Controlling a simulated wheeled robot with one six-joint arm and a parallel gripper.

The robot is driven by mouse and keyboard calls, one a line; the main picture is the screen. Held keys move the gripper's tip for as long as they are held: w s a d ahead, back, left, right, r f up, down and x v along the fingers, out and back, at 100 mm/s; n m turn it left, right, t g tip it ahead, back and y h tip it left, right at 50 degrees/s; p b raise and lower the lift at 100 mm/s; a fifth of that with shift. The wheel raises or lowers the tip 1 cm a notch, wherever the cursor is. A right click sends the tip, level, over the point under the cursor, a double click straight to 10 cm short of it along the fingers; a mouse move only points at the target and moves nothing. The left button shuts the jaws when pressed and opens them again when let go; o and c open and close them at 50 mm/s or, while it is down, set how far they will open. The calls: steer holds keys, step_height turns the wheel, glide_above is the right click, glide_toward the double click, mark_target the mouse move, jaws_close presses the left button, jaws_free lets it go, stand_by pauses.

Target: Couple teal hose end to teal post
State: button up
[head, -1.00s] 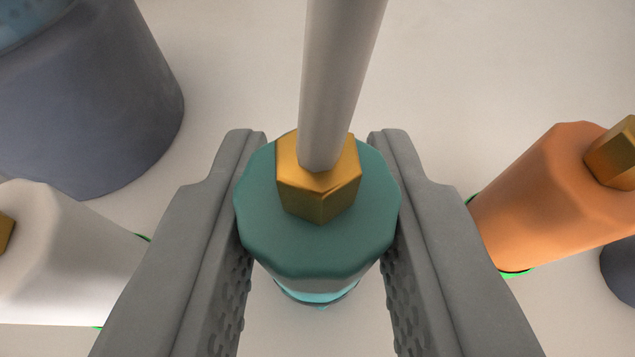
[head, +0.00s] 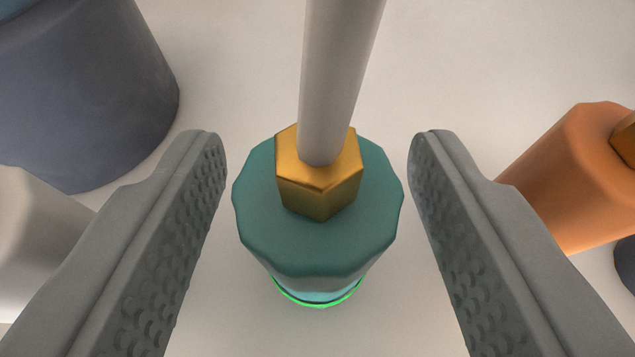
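The teal hose end (head: 318,240) stands in the middle of the head view, with a brass hex nut (head: 318,180) on top and a grey hose (head: 338,75) rising from the nut. Below it a light teal part (head: 318,293), which looks like the teal post, shows with a bright green ring around it. The rest of the post is hidden under the hose end. My gripper (head: 318,165) is open, with one finger on each side of the hose end and a clear gap on both sides.
An orange hose end (head: 580,185) with a brass nut stands at the right. A white one (head: 35,240) is partly hidden behind the left finger. A large dark grey-blue cylinder (head: 85,100) stands at the upper left. The pale surface between them is clear.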

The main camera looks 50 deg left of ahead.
steer(key=v, duration=1.7)
steer(key=shift+s+d, duration=0.15)
steer(key=s+a+r+m+h, duration=0.4)
steer(key=s+a+r+h, duration=0.25)
steer(key=s, duration=0.35)
steer(key=s+a+r+m+t+h, duration=0.1)
steer(key=s+r+t, duration=0.3)
steer(key=s+r, duration=0.4)
steer(key=s+a+r+m+t+h, duration=0.2)
steer(key=s+a+r+m+t, duration=0.2)
steer(key=s+r, duration=0.4)
steer(key=shift+s+r, duration=0.4)
steer(key=shift+r, duration=0.35)
steer(key=shift+a, duration=0.1)
